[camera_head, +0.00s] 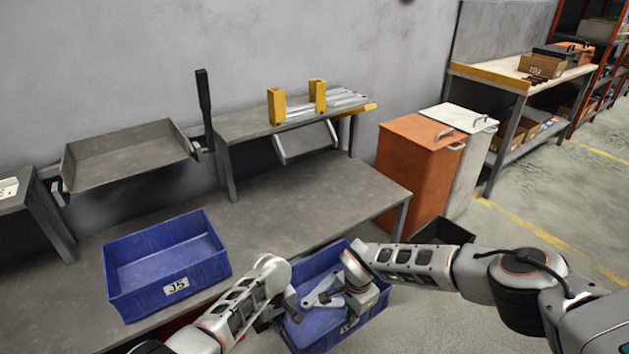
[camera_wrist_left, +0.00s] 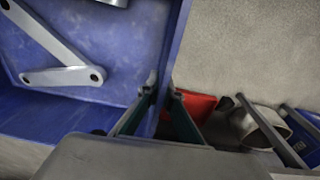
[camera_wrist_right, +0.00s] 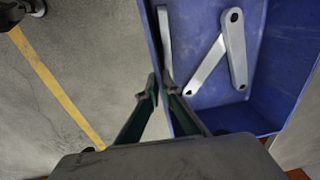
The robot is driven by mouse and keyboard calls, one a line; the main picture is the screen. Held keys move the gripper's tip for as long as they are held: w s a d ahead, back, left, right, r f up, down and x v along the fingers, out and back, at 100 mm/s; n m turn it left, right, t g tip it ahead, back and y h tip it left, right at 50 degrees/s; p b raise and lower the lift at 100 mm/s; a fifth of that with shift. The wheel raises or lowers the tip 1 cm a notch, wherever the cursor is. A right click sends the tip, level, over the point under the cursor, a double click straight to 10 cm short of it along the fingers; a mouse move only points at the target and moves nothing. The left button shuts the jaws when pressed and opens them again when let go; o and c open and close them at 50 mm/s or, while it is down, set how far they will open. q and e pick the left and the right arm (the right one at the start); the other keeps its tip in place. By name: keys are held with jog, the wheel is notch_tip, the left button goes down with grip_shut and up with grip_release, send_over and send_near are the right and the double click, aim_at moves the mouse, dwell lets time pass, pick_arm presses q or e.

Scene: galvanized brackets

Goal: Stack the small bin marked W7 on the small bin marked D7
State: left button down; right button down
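A blue bin (camera_head: 322,328) with grey metal brackets (camera_head: 325,290) inside is in front of the table, over the floor. Its front label is partly readable, and I cannot make out W7 or D7 on it. My left gripper (camera_wrist_left: 162,95) has its fingers on both sides of one bin wall. My right gripper (camera_wrist_right: 160,90) has its fingers on both sides of the opposite wall. Both look shut on these walls. Another blue bin (camera_head: 145,255), marked J5, stands empty on the grey table. No label reading W7 or D7 shows.
The grey table (camera_head: 310,205) has free room right of the J5 bin. A raised shelf (camera_head: 245,125) with yellow brackets and a tilted grey tray (camera_head: 125,155) stand behind. Orange (camera_head: 410,165) and white cabinets stand right. A dark container (camera_head: 442,232) is behind my right arm.

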pick_arm(q)
jog(key=shift+w+d+r, duration=0.15)
jog(key=shift+w+r, duration=0.05)
pick_arm(e)
jog(key=shift+w+a+r, duration=0.15)
jog(key=shift+w+r, duration=0.05)
jog(key=shift+w, duration=0.05)
pick_arm(q)
jog(key=shift+s, duration=0.1)
pick_arm(e)
jog(key=shift+s, duration=0.1)
